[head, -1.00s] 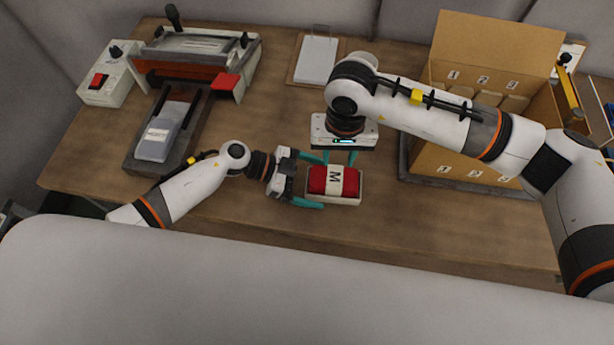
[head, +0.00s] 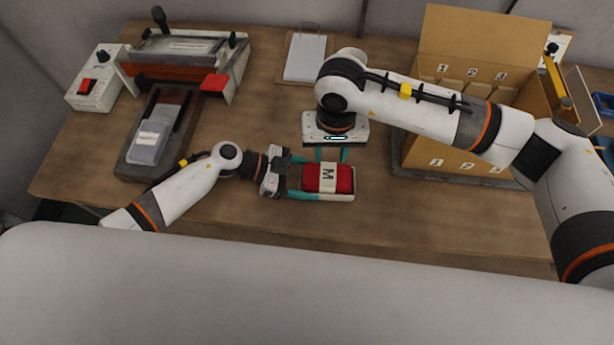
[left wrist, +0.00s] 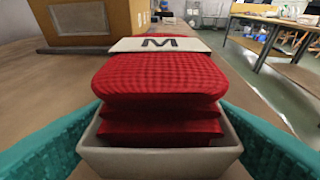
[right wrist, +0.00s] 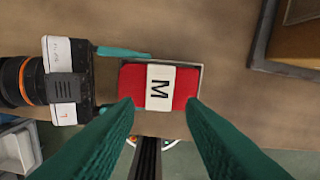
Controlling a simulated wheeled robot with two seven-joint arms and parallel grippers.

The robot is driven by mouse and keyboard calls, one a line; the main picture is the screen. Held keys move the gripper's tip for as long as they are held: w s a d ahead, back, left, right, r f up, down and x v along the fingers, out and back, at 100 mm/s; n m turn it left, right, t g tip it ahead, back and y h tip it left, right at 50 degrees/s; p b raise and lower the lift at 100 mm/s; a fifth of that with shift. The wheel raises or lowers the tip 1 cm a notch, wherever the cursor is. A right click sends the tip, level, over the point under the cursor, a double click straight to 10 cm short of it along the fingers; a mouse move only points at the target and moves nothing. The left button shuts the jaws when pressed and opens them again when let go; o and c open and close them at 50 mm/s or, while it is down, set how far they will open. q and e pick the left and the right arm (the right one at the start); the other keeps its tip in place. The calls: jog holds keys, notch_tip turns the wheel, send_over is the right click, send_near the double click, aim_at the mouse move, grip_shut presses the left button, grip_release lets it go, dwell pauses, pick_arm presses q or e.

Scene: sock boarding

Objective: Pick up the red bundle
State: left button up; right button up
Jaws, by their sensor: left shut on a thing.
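The red bundle (head: 312,178) has a white band marked M and lies in a shallow pale tray (head: 353,182) near the table's front edge. My left gripper (head: 316,178) is shut on the tray, with teal fingers along its two long sides. In the left wrist view the bundle (left wrist: 160,80) shows folded red layers standing above the tray (left wrist: 160,160). My right gripper (head: 332,155) is open and empty, pointing down just behind the bundle in the head view. The right wrist view shows the bundle (right wrist: 185,88) beyond its spread fingers (right wrist: 159,103).
A cardboard box (head: 425,145) with numbered slots stands at the right. A press machine (head: 190,60), a grey-topped fixture (head: 150,140) and a red-switch control box (head: 97,80) stand at the left. A clipboard (head: 305,57) lies at the back. The table's front right is clear.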

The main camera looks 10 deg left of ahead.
aim_at(328, 175)
jog(key=o, duration=1)
jog(key=shift+r+m, duration=0.25)
jog(key=shift+m, duration=0.85)
jog(key=f+m, duration=0.1)
jog(key=m, duration=0.4)
jog(key=f+m, duration=0.1)
jog(key=m, duration=0.5)
jog(key=f+m, duration=0.1)
jog(key=m, duration=0.4)
jog(key=shift+s+a+m, duration=0.1)
jog(key=shift+a+m, duration=0.2)
jog(key=shift+m, duration=0.1)
jog(key=shift+d+f, duration=0.15)
jog(key=shift+f, duration=1.25)
jog(key=shift+d+f, duration=0.15)
jog(key=shift+f, duration=1.25)
